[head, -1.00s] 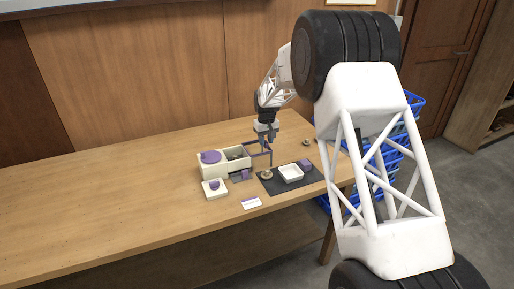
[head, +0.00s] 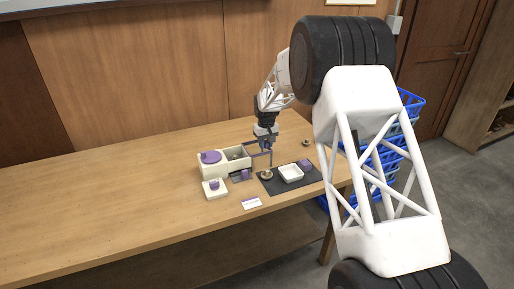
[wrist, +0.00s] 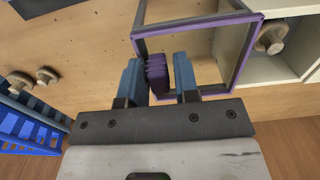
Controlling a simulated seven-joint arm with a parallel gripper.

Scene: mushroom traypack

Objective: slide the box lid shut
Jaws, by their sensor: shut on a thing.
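The cream box (head: 213,172) stands on the table, with a round purple piece on its left part and an open compartment holding mushrooms on its right. The box wall also shows in the wrist view (wrist: 283,70), with a mushroom (wrist: 270,38) in the compartment. The purple-framed clear lid (wrist: 198,25) sticks out from the box's right side, leaving the compartment largely uncovered. My gripper (wrist: 160,78) has its blue fingers around the lid's ribbed purple grip (wrist: 157,74), which lies against the left finger. In the head view my gripper (head: 268,147) is above the lid's outer part.
A dark mat (head: 277,187) in front carries a mushroom, a white tray (head: 290,179) and a purple block (head: 304,163). A small cream dish (head: 214,193) and a card (head: 251,203) lie nearer. Blue crates (head: 405,103) stand right of the table. The table's left is clear.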

